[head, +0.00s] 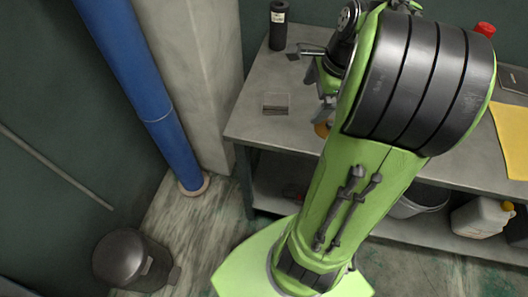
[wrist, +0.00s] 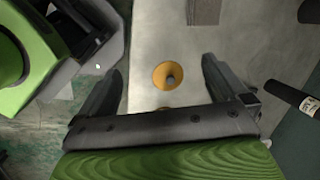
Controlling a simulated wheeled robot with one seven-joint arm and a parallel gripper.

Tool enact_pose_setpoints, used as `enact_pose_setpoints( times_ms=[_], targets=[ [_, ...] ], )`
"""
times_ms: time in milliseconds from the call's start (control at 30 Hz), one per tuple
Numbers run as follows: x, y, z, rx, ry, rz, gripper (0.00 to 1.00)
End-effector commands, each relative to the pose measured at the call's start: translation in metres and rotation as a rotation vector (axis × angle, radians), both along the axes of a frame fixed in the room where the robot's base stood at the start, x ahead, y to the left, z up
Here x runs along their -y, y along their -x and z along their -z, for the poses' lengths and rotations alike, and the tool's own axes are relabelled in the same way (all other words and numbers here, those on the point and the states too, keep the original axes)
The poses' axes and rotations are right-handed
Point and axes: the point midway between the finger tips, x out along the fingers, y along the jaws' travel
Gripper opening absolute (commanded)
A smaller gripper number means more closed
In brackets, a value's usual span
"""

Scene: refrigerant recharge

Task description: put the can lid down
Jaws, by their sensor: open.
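A round orange disc with a dark knob at its centre, which looks like the can lid (wrist: 160,72), lies on the grey bench top in the wrist view. My gripper (wrist: 162,66) is open, its two fingers apart on either side of the lid in the picture, and nothing shows held between them. I cannot tell how far above the lid it is. A second bit of orange shows just at the gripper body's edge, mostly hidden. In the head view, an orange edge (head: 321,129) shows beside my arm, which hides the rest.
The grey bench (head: 250,123) has a small grey box (head: 276,103) near its front left and a black bottle (head: 278,27) at the back. A yellow sheet (head: 513,140) lies at the right. A white jug (head: 480,217) stands on the lower shelf. A bin (head: 125,260) is on the floor.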

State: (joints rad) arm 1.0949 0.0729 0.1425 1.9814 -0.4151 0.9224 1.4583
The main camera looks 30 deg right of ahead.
Motion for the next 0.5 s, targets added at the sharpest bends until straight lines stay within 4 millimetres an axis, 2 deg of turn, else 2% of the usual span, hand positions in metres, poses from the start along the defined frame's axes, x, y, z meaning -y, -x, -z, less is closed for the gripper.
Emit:
enact_pose_setpoints(
  times_ms=[33,100,167,233,333,400,500],
  targets=[
    [-0.036,-0.006,-0.012,0.005,0.086,-0.200,1.00],
    [-0.082,-0.004,-0.023,0.015,0.206,-0.497,1.00],
    [-0.119,0.005,-0.031,0.033,0.315,-0.762,1.00],
    [-0.157,0.024,-0.037,0.063,0.444,-1.077,1.00],
    [-0.193,0.054,-0.038,0.115,0.612,-1.477,1.00],
    [-0.206,0.071,-0.035,0.148,0.703,-1.684,1.00],
    [-0.214,0.085,-0.032,0.178,0.781,-1.857,1.00]
  ],
)
